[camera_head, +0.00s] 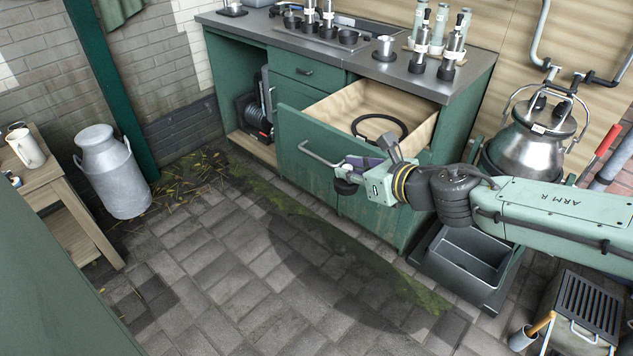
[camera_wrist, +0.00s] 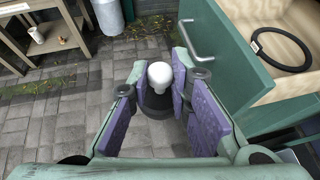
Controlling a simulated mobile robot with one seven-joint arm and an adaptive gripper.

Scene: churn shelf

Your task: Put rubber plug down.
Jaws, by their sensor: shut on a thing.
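The rubber plug (camera_wrist: 158,104) has a dark round base and a pale rounded knob on top in the wrist view. My gripper (camera_wrist: 162,82) is shut on it, with the purple pads on either side. In the head view the plug (camera_head: 345,187) shows as a small dark disc under the fingertips of my gripper (camera_head: 357,170). It is held in the air in front of the open drawer's front panel, above the paved floor. The fingers partly hide it.
The open drawer (camera_head: 428,138) of the green cabinet holds a black ring (camera_head: 379,131). The grey worktop (camera_head: 345,59) bears several metal and black parts. A grey bin (camera_head: 465,255) stands right, a milk churn (camera_head: 112,172) left. The paved floor (camera_head: 230,280) is mostly clear.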

